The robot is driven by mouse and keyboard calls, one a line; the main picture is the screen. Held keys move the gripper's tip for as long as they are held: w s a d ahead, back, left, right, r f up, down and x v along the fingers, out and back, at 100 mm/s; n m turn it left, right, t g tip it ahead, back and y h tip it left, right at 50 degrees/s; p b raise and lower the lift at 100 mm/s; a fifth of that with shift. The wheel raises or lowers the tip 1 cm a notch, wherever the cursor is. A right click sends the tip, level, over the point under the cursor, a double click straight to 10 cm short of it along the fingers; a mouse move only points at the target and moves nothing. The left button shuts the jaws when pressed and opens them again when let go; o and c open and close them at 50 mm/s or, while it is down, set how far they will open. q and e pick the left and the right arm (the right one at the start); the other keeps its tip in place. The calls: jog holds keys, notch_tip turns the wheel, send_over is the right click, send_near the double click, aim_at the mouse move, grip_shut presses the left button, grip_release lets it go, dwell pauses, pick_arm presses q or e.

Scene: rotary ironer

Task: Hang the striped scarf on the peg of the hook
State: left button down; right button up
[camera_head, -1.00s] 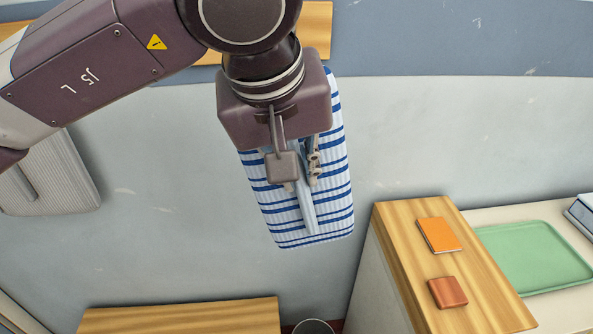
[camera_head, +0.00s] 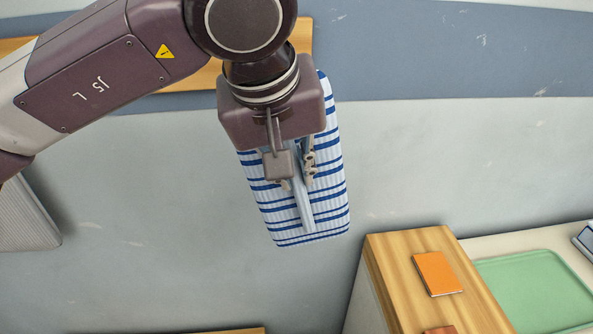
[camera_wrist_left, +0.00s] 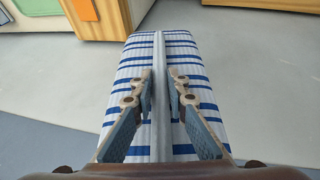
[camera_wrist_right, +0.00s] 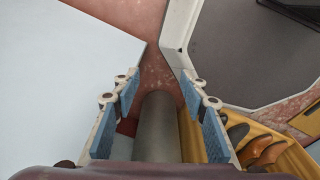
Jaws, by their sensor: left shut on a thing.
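The striped scarf (camera_head: 325,170), white with blue stripes, hangs from my left gripper (camera_head: 296,185) in the head view. In the left wrist view my left gripper (camera_wrist_left: 160,78) is shut on a raised grey-white fold along the middle of the scarf (camera_wrist_left: 125,72). I cannot make out the hook's peg; the arm and gripper cover part of that board. My right gripper (camera_wrist_right: 157,82) shows only in its wrist view, with its fingers apart.
A grey cylinder (camera_wrist_right: 157,130) shows between and below the right fingers. A wood-topped cabinet (camera_head: 390,270) with an orange notebook (camera_head: 437,273) stands at right, beside a green tray (camera_head: 535,290). A grey ribbed thing (camera_head: 25,225) is at left.

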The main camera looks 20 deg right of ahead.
pick_arm(q)
jog(key=w+d+f+p, duration=0.2)
jog(key=w, duration=0.7)
jog(key=shift+f, duration=0.3)
dwell(0.6)
jog(key=shift+s+f, duration=0.1)
jog(key=shift+f, duration=0.1)
dwell(0.3)
